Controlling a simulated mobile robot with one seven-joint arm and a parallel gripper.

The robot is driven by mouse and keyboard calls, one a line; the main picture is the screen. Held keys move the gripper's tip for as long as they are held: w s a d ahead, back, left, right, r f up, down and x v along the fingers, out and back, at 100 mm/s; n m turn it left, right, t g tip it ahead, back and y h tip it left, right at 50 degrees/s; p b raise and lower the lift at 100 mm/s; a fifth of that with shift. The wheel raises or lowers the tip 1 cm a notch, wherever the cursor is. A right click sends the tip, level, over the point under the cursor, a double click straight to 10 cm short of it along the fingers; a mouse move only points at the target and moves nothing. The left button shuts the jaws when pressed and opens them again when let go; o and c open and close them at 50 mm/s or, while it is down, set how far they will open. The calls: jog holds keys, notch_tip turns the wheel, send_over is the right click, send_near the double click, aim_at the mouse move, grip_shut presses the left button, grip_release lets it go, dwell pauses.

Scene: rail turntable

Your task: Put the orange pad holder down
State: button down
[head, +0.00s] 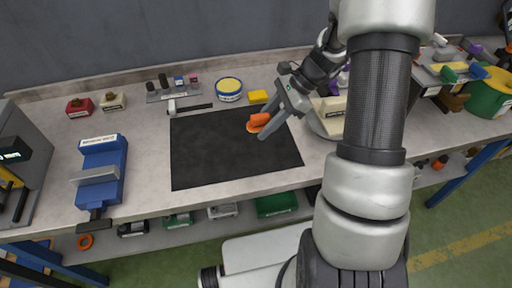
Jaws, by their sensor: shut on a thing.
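The orange pad holder (258,122) is held by my gripper (264,126) over the right part of the black mat (215,160). My gripper is shut on it. Part of the holder is hidden by a finger. I cannot tell whether the holder touches the mat or hangs a little above it.
A blue vise (102,165) stands at the left of the bench. My arm hides part of the turntable (324,124). Most of the mat is clear.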

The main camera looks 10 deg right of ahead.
notch_tip(320, 180, down, 8)
dwell(0.4)
